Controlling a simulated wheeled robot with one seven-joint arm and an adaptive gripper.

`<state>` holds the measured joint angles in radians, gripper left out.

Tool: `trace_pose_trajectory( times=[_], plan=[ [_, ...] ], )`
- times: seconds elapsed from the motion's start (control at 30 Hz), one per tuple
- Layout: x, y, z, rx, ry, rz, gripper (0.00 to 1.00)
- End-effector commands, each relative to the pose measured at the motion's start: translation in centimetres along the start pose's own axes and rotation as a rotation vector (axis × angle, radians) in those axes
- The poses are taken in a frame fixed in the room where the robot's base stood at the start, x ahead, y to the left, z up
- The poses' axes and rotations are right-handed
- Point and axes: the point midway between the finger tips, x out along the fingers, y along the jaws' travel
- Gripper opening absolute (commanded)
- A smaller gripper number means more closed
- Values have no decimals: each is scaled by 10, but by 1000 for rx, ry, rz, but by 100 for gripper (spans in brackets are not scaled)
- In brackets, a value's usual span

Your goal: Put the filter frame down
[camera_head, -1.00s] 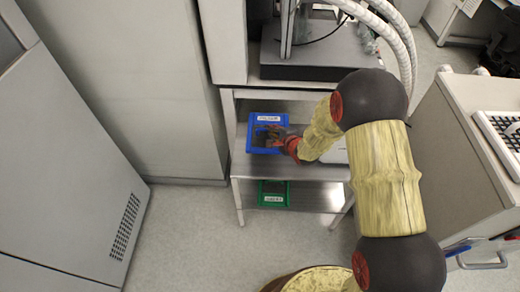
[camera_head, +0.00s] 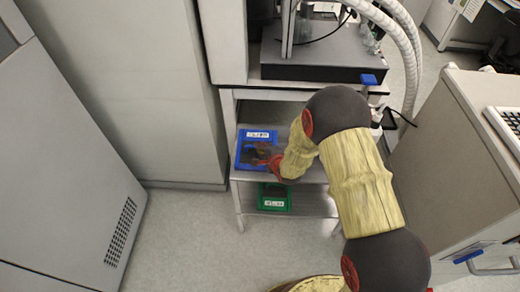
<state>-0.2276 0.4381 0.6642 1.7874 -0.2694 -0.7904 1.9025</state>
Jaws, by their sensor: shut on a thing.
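The blue filter frame (camera_head: 243,160) has a white label on its back edge. It is at the upper shelf (camera_head: 307,174) of the metal rack, near the shelf's left end. My gripper (camera_head: 262,157) is over the frame, shut on it, and hides part of its middle and right side. I cannot tell whether the frame touches the shelf or is just above it. A green frame (camera_head: 274,206) with a white label lies on the lower shelf, below.
A dark platform (camera_head: 320,66) with hoses stands above and behind the shelf. A tall grey cabinet (camera_head: 130,80) is close on the left. A counter with a keyboard (camera_head: 508,125) is on the right. The floor in front is clear.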

Motion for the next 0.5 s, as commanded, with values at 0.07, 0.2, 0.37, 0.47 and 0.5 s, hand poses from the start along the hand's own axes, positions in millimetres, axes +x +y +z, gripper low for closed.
trace_pose_trajectory(
  times=[0.07,0.2,0.37,0.47,0.5],
  plan=[
    [0,-1,0,0,0,-1,0],
    [0,0,0,0,0,0,16],
    [0,0,0,0,0,0,25],
    [0,0,0,0,0,0,29],
    [0,0,0,0,0,0,29]
  ],
)
